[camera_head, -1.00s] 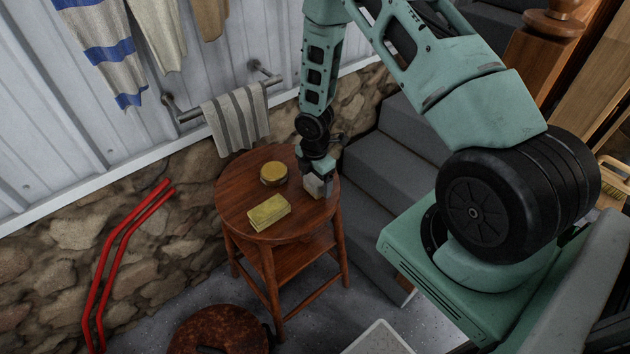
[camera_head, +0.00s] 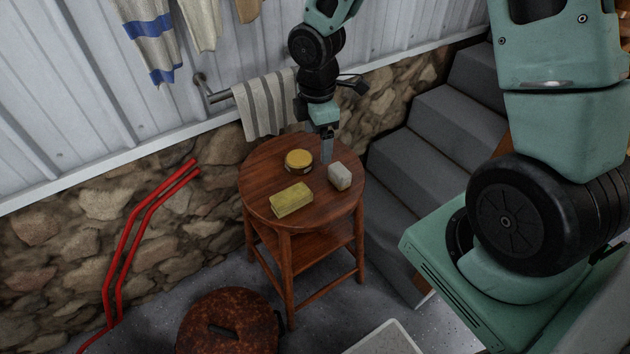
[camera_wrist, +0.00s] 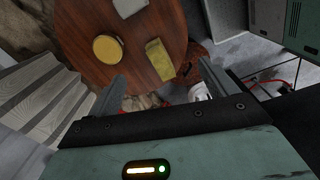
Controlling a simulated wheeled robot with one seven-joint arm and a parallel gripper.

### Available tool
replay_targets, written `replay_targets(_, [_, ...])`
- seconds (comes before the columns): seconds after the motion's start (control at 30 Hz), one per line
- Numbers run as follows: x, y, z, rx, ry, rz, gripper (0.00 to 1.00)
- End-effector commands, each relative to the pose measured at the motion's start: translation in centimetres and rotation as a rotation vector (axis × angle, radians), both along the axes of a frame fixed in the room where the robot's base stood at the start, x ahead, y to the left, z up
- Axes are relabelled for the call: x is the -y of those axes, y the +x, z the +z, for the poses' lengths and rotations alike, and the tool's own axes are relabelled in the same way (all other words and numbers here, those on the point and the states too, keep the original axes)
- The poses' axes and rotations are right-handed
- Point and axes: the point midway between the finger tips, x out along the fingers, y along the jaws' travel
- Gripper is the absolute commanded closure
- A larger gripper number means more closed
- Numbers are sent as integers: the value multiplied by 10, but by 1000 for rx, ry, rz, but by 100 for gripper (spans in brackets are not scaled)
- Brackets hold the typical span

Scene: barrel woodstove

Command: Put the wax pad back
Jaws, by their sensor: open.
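A small pale grey block (camera_head: 340,177), which I take for the wax pad, rests on the right part of the round wooden stool top (camera_head: 262,170). It also shows at the top edge of the wrist view (camera_wrist: 129,7), partly cut off. A round yellow-topped tin (camera_head: 299,160) and a yellow-green block (camera_head: 291,199) rest on the same stool, left of the pale block. My gripper (camera_head: 326,156) is upright above the stool's back edge, behind the pale block and apart from it. In the wrist view its two fingers (camera_wrist: 158,92) are spread with nothing between them.
A striped towel (camera_head: 266,106) hangs on a wall rail behind the stool. Grey steps (camera_head: 425,150) rise close to the right. Bent red bars (camera_head: 140,225) lean at the left. A rusty round object (camera_head: 230,322) stands in front.

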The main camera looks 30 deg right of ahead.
Motion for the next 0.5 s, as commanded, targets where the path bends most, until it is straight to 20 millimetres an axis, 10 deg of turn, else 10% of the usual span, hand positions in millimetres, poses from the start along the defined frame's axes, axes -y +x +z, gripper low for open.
replay_targets(0.2, [-105,-93,80,16,20,-320,15])
replay_targets(0.5, [-150,-203,121,-14,60,-636,15])
